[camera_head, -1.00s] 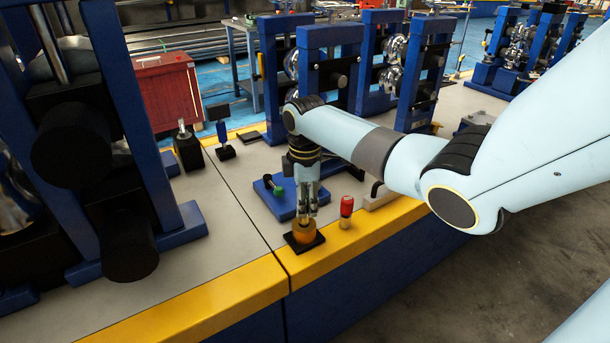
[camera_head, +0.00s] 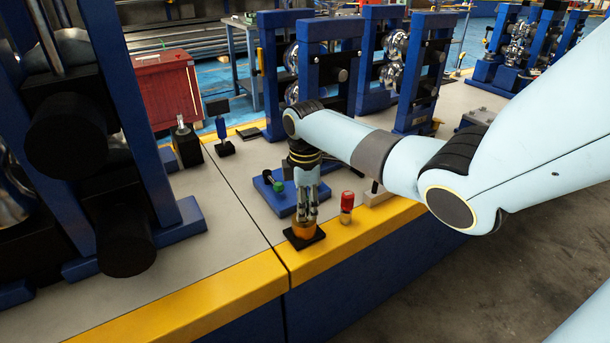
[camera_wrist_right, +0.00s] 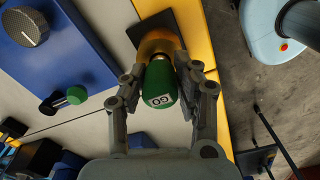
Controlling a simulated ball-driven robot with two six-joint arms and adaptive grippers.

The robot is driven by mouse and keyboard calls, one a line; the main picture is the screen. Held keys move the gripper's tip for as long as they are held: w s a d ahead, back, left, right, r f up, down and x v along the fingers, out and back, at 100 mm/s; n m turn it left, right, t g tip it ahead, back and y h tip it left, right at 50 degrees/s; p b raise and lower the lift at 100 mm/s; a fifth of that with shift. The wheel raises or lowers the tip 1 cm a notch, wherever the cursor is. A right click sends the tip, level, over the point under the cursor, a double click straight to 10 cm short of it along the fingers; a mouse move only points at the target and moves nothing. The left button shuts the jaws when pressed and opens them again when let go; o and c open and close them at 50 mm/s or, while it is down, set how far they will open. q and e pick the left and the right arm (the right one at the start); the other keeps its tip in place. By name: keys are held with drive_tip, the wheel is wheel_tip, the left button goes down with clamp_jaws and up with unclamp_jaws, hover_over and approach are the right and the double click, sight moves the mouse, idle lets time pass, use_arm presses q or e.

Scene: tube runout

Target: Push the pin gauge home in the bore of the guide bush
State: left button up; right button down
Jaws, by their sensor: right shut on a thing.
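In the right wrist view my right gripper (camera_wrist_right: 165,76) is shut on the green handle of the pin gauge (camera_wrist_right: 159,88), which carries a "GO" label. The gauge points at the orange-bronze guide bush (camera_wrist_right: 158,44), and its green body covers the bore and the pin. I cannot tell how deep the pin sits. In the head view the right gripper (camera_head: 307,216) points down right over the bush (camera_head: 304,231), its fingertips close to the bush top. The bush stands on a black square base (camera_head: 297,243). My left gripper is not in view.
A blue block (camera_head: 285,203) with a green-knobbed part (camera_head: 278,186) stands just behind the bush. A red-topped piece (camera_head: 347,202) stands to its right. The yellow bench edge (camera_head: 240,303) runs along the front. Large roller stands rise left and behind.

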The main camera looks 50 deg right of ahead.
drive_tip(key=shift+f+b, duration=0.4)
drive_tip(key=shift+f, duration=0.3)
drive_tip(key=c, duration=0.9)
unclamp_jaws()
wheel_tip(320, 180, up, 12)
